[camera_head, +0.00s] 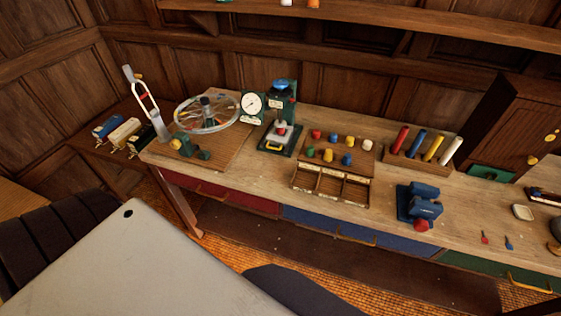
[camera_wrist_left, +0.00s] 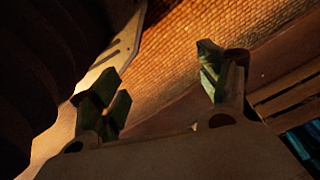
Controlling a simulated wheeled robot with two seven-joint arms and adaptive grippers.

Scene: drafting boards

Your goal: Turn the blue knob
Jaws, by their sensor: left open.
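Several blue pieces show in the head view, and I cannot tell for sure which is the blue knob. My right gripper is in neither view.
The wooden workbench (camera_head: 285,182) runs along the panelled wall. A spoked wheel with a gauge (camera_head: 252,104) stands left; a blue vise-like device (camera_head: 419,204) stands at the right front. Coloured rods and a wooden cabinet (camera_head: 510,130) are at the right. Drawers line the bench front.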

